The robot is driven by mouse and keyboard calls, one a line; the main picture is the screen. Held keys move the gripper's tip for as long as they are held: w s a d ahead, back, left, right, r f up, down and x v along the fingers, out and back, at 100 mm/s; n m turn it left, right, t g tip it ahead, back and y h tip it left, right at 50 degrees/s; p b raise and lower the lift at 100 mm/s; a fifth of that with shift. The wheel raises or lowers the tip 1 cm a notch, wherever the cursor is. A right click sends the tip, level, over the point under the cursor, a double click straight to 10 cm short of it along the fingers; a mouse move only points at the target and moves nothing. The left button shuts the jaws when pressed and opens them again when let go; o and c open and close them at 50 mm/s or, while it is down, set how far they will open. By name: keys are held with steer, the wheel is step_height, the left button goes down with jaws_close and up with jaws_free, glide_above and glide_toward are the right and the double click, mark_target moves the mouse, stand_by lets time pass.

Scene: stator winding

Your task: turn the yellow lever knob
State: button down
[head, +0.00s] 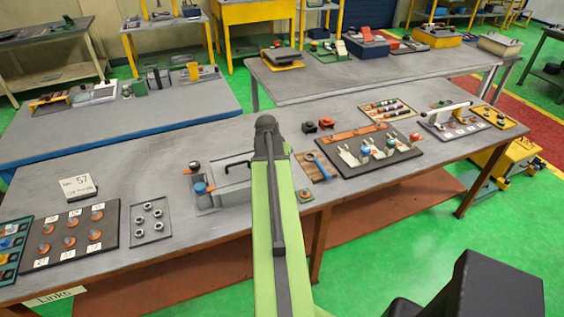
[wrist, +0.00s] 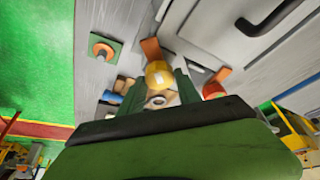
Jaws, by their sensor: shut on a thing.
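The yellow lever knob (wrist: 158,74) shows in the wrist view between the two green fingers of my gripper (wrist: 160,88). It is round with a pale patch on its face. The fingers are shut on it, one on each side. An orange bar (wrist: 150,48) shows just beyond the knob; I cannot tell whether they are joined. In the head view my green arm reaches over the bench, and it hides the knob and my gripper.
The grey bench (head: 150,170) carries a panel with a black bent handle (head: 237,165), which also shows in the wrist view (wrist: 268,16). An orange-red knob (wrist: 213,88) is right of my gripper. A green plate (wrist: 103,36) with an orange knob is left. A dark tool board (head: 385,165) lies to the right.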

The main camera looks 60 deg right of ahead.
steer(key=m+g, duration=0.1)
steer(key=m, duration=0.1)
steer(key=m+g, duration=0.1)
steer(key=m, duration=0.2)
steer(key=shift+w+d, duration=0.15)
steer(key=shift+d, duration=0.05)
steer(key=shift+m+g+y, duration=0.3)
steer(key=shift+m, duration=0.5)
steer(key=shift+a, duration=0.1)
stand_by(0.4)
steer(key=c, duration=0.9)
jaws_free()
steer(key=shift+o, duration=0.2)
steer(key=shift+r, duration=0.1)
